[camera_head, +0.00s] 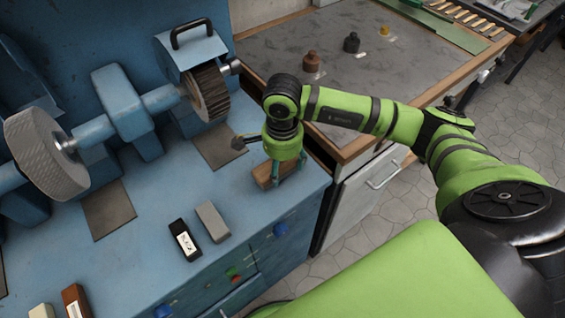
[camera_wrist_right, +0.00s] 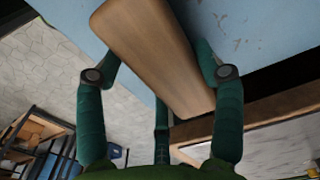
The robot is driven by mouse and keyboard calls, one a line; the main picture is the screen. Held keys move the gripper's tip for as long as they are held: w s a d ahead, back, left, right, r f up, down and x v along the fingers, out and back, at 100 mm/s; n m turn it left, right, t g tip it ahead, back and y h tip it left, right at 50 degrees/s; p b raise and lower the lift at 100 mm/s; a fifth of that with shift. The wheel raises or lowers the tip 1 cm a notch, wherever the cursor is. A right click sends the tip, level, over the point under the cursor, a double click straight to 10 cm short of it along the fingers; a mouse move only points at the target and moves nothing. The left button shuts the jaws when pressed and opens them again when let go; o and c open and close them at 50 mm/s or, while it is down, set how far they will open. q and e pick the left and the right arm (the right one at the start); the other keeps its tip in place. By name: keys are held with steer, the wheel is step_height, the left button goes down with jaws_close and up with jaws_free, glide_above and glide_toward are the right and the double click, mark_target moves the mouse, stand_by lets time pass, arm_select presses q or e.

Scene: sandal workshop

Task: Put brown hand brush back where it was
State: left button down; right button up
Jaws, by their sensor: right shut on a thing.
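The brown hand brush (camera_head: 264,175) is a light-brown wooden block at the right front corner of the blue bench top. My right gripper (camera_head: 281,174) points down and is shut on it. In the right wrist view the brush (camera_wrist_right: 150,45) lies between the teal fingers of the gripper (camera_wrist_right: 163,72), with its flat wooden back facing the camera. Its bristles are hidden. I cannot tell whether it rests on the bench or hangs just above it. My left gripper is not in view.
The blue bench (camera_head: 150,220) carries a brush wheel (camera_head: 209,92) and a pale wheel (camera_head: 46,153) on one shaft. A grey block (camera_head: 213,222) and a black labelled block (camera_head: 185,240) lie in front. A grey-topped table (camera_head: 385,75) with small bottles stands behind my right arm.

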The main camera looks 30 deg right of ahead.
steer(key=shift+f, duration=0.55)
steer(key=shift+f, duration=0.2)
steer(key=o, duration=1)
steer(key=shift+r, duration=0.1)
